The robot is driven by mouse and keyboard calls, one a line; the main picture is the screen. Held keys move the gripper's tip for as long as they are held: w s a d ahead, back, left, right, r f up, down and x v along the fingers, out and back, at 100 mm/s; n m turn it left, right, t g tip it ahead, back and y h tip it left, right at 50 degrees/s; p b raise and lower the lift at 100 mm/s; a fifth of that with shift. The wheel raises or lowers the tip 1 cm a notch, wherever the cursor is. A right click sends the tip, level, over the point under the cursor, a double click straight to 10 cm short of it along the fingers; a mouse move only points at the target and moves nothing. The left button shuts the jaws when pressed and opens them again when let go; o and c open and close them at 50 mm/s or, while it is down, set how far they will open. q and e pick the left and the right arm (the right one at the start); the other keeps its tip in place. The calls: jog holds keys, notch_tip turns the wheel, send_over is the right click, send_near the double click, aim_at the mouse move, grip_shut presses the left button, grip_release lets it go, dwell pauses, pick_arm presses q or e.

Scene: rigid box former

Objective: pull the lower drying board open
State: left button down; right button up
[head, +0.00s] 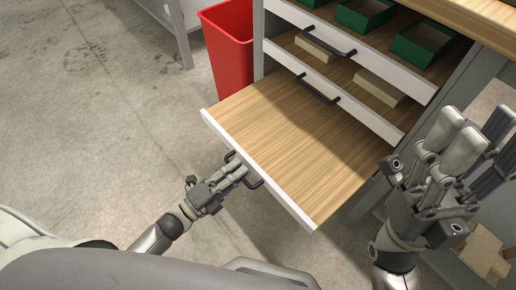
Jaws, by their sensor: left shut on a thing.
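The lower drying board (290,140) is a wood-topped board with a white front edge, standing well out from the rack. Its black bar handle (255,184) is on the front edge. My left gripper (238,170) is shut on this handle, and its fingers hide the handle's middle. My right gripper (468,145) is at the right, beside the rack and in front of its right side. It appears empty, and how far its fingers are apart is unclear.
Above are two more boards with black handles (318,90); they carry green trays (422,44) and tan blocks (380,88). A red bin (229,45) stands left of the rack. Tan pieces (484,250) lie at lower right. The concrete floor at left is clear.

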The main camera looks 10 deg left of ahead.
pick_arm(q)
jog(key=shift+r+p+v, duration=0.15)
jog(key=shift+r+v, duration=0.05)
jog(key=shift+v, duration=0.8)
jog(key=shift+r+p+v, duration=0.15)
jog(key=shift+r+v, duration=0.05)
jog(key=shift+v, duration=0.75)
jog(key=shift+a+f, duration=0.1)
jog(key=c, duration=1.5)
grip_release()
jog(key=v, duration=1.2)
jog(key=shift+w, duration=0.1)
